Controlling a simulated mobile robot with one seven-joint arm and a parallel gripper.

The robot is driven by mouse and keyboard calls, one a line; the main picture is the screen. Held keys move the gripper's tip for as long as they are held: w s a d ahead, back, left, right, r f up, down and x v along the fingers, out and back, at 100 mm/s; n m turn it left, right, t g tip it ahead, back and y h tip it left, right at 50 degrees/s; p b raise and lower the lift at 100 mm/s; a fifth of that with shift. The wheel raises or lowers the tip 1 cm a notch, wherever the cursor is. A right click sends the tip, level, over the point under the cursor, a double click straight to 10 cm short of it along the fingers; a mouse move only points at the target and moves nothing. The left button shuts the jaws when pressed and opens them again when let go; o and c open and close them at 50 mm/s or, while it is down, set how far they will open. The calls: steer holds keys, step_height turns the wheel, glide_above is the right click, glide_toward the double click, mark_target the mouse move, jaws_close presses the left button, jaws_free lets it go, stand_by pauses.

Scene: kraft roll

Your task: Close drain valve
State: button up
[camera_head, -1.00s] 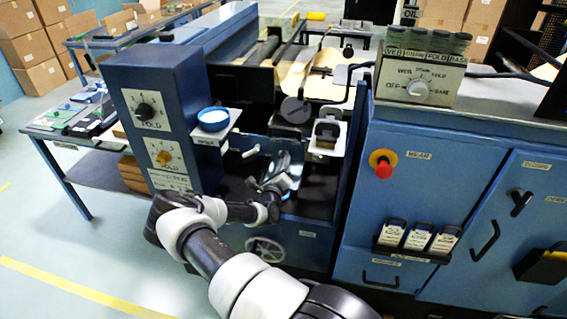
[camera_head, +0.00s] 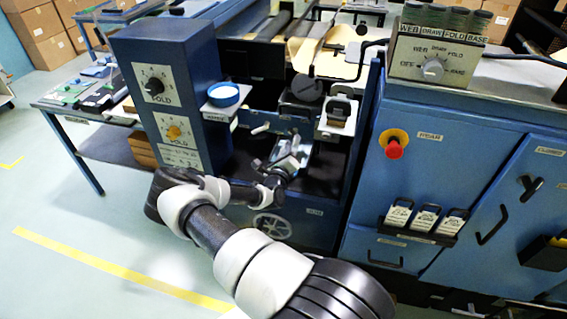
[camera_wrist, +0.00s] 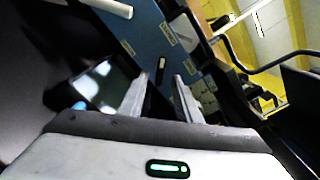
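My gripper (camera_head: 290,152) is at the open bay in the middle of the blue machine, above the spoked handwheel (camera_head: 272,226). In the wrist view its two fingers (camera_wrist: 161,92) stand apart with nothing held between them. A small black handle with a pale end (camera_wrist: 161,70) shows on a blue panel beyond the fingertips, in line with the gap and apparently untouched. A short white lever (camera_head: 260,128) sticks out left of my gripper; a white rod (camera_wrist: 112,8) shows at the top of the wrist view. I cannot tell which part is the drain valve.
A blue bowl (camera_head: 223,95) sits on a small shelf left of the bay. A dial column (camera_head: 165,100) stands farther left. A red stop button (camera_head: 394,149) and a cabinet (camera_head: 500,200) are to the right. Floor (camera_head: 60,215) is clear at front left.

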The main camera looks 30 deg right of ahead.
steer(key=v, duration=1.4)
steer(key=shift+s+a, duration=0.2)
steer(key=shift+a, duration=0.15)
steer(key=s+a+r+m+g+y+p, duration=0.1)
steer(key=s+a+r+m+g+p, duration=0.1)
steer(key=s+r+m+g, duration=0.7)
steer(key=s+a+r+m+g+y+p, duration=0.1)
steer(key=s+r+m+g, duration=0.25)
steer(key=r+m, duration=1)
steer(key=s+a+r+m+t+y+p, duration=0.1)
steer(key=s+a+r+m+t+y, duration=0.1)
steer(key=a+r, duration=0.4)
steer(key=s+a+r+m+t+y+p, duration=0.1)
steer(key=s+a+r+m+y, duration=0.3)
steer(key=a, duration=0.4)
steer(key=s+a+r+m+t+y+p, duration=0.1)
steer(key=s+a+r+m+t+y, duration=0.2)
steer(key=a+r+m, duration=0.4)
step_height(320, 180, up, 2)
steer(key=s+y, duration=0.1)
steer(key=y, duration=0.1)
steer(key=shift+y, duration=0.3)
steer(key=shift+a+r, duration=0.1)
steer(key=shift+a, duration=0.05)
